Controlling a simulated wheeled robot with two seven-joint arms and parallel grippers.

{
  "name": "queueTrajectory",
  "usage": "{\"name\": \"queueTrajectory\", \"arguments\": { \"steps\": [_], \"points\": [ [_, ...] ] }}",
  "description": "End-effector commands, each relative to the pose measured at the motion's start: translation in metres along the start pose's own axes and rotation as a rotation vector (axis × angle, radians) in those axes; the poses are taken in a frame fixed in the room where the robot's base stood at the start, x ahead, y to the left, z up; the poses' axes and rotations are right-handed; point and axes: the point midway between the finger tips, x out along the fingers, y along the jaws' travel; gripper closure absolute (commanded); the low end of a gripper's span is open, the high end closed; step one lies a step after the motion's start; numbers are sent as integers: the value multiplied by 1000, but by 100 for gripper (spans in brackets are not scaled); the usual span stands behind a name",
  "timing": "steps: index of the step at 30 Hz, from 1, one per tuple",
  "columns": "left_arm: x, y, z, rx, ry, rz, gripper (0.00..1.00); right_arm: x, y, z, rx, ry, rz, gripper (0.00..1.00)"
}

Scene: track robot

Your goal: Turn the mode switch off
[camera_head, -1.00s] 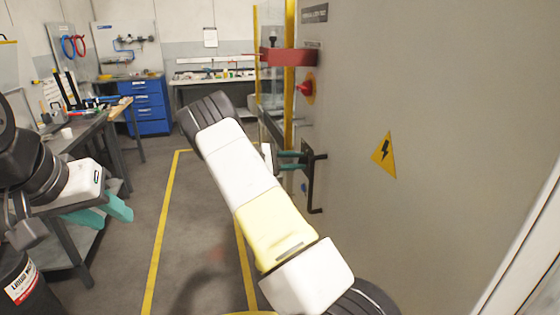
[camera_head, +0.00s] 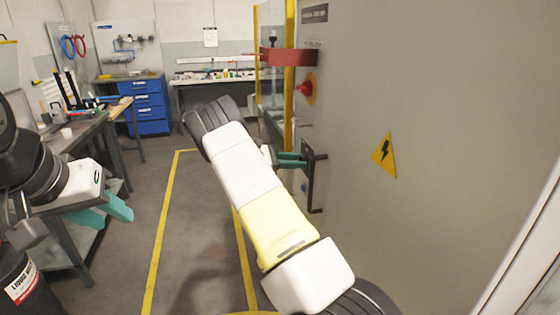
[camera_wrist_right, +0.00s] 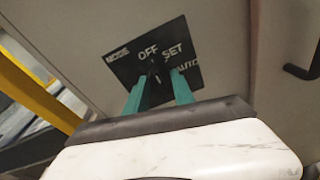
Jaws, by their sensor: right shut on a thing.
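The mode switch is a small dark knob (camera_wrist_right: 155,72) on a black label plate (camera_wrist_right: 150,55) marked MODE, OFF, SET and AUTO in the right wrist view. My right gripper (camera_wrist_right: 158,88) is shut on the knob, one teal finger on each side. The fingers partly hide the knob, and I cannot tell which word it points to. In the head view my right gripper (camera_head: 292,160) reaches the cabinet front beside a black handle; the knob is hidden there. My left gripper (camera_head: 104,210) hangs at the left, apart from the cabinet, its teal fingers apparently spread and empty.
The grey cabinet (camera_head: 440,120) fills the right side. It carries a black handle (camera_head: 317,190), a red rotary switch (camera_head: 307,88), a red bracket (camera_head: 288,57) and a yellow warning triangle (camera_head: 384,155). A workbench (camera_head: 85,135) stands left. Floor between yellow lines is clear.

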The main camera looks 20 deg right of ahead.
Motion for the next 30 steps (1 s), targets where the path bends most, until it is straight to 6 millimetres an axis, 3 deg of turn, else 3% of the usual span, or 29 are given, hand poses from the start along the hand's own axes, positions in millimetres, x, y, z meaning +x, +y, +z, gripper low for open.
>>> {"name": "queueTrajectory", "arguments": {
  "steps": [9, 10, 13, 23, 30],
  "points": [
    [0, 0, 0, 0, 0, 0, 64, -1, -1, -2, -3, 3, 0, 100],
    [0, 0, 0, 0, 0, 0, 64, -1, -1, -2, -3, 3, 0, 68],
    [0, 0, 0, 0, 0, 0, 64, -1, 0, -1, -2, 2, 0, 49],
    [0, 0, 0, 0, 0, 0, 64, -2, 0, 0, -1, 1, 0, 48],
    [0, 0, 0, 0, 0, 0, 64, -33, 1, -1, -1, 1, 4, 48]
  ]
}}
